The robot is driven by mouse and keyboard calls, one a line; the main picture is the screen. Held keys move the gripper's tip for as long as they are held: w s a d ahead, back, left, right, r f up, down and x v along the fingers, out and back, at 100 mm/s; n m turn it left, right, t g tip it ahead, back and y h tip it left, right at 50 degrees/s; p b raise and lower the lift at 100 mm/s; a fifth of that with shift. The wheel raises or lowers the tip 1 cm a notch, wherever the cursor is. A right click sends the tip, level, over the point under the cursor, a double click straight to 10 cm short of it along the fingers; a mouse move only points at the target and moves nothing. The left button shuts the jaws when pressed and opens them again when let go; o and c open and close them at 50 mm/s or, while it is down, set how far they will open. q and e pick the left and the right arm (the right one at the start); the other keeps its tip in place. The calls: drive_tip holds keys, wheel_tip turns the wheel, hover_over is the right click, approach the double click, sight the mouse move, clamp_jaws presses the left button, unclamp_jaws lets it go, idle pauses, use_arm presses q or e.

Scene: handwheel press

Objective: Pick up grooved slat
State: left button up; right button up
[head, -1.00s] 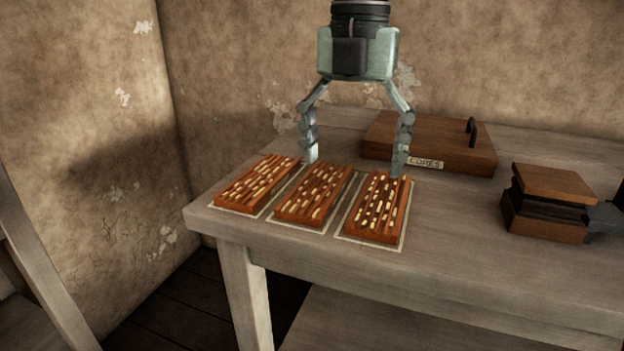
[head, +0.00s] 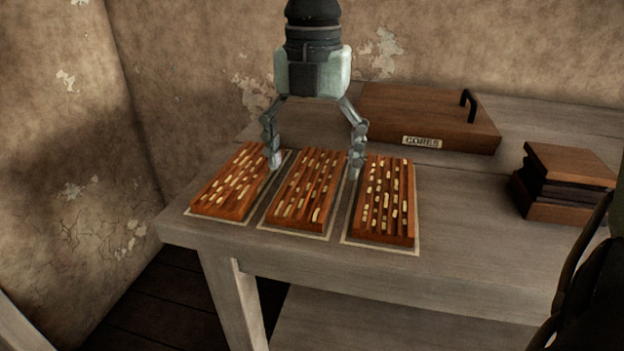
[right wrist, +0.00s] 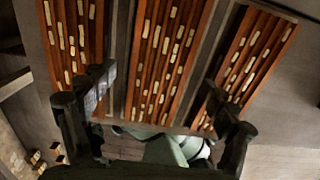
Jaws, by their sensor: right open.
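Three brown grooved slats with pale inlays lie side by side on the table, each on a pale-edged patch: a left slat (head: 232,187), a middle slat (head: 304,200) and a right slat (head: 385,205). My right gripper (head: 315,167) is open and points down over the far part of the middle slat. Its fingertips are on either side of that slat, near the gaps to its neighbours. Contact cannot be told. In the right wrist view the middle slat (right wrist: 160,60) runs between the open fingers of my right gripper (right wrist: 158,88). My left gripper is not in view.
A wooden box lid labelled CORES (head: 425,118) with a black handle lies behind the slats. A stacked wooden block (head: 565,185) stands at the right. The bare table (head: 470,240) is clear in front of it. A plaster wall rises behind.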

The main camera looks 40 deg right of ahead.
drive_tip(key=shift+f, duration=0.6)
drive_tip(key=c, duration=1.3)
drive_tip(key=shift+r, duration=0.1)
